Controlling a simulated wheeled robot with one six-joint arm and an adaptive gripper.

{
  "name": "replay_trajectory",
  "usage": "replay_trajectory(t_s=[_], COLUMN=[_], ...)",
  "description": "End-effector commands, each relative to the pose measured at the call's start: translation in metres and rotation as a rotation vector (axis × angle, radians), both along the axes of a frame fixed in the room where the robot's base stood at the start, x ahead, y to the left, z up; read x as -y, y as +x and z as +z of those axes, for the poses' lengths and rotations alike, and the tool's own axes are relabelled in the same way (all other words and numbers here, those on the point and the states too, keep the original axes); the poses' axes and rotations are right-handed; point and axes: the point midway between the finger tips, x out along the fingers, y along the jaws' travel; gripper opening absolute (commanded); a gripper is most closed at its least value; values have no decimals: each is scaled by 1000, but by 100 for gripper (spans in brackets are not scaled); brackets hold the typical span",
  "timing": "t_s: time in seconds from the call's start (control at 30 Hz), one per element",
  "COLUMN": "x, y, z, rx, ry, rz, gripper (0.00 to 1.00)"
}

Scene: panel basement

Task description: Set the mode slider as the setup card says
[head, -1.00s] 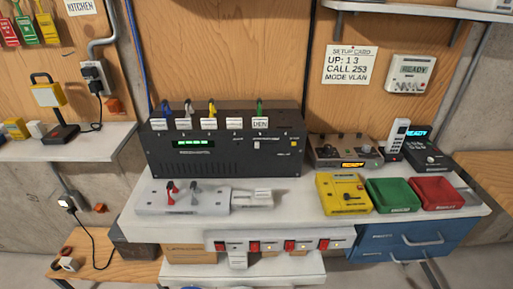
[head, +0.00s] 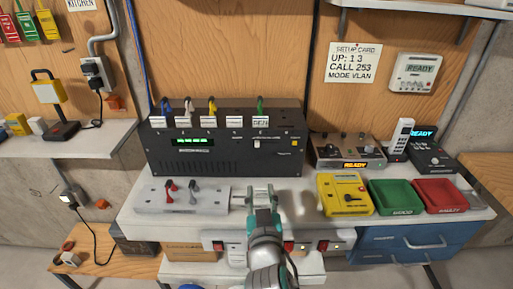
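The setup card (head: 353,62) on the wooden wall reads "UP: 1 3", "CALL 253", "MODE VLAN". A black panel box (head: 225,140) stands at the back of the bench. A small white slider-like knob (head: 257,143) shows on its front at right; the print beside it is too small to read. My gripper (head: 261,188) is over the front middle of the bench, in front of the box and apart from it. Its two fingers point toward the box, are spread and hold nothing visible. It partly hides a small grey device (head: 238,197) on the bench.
A grey plate (head: 180,205) with a red and a grey lever lies left of my gripper. A yellow box (head: 343,195), a green tray (head: 393,208) and a red tray (head: 440,206) stand at right. Red switches (head: 335,246) line the front edge. Bare bench lies right of my gripper.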

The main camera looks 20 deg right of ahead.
Motion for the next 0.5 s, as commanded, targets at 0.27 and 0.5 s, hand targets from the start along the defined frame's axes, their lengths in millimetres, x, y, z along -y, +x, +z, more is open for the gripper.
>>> replay_trajectory(t_s=[0.27,0.5], x=[-2,3], y=[21,38], z=[45,47], rx=[43,44], ry=[48,52], rz=[-64,-70], gripper=[40,40])
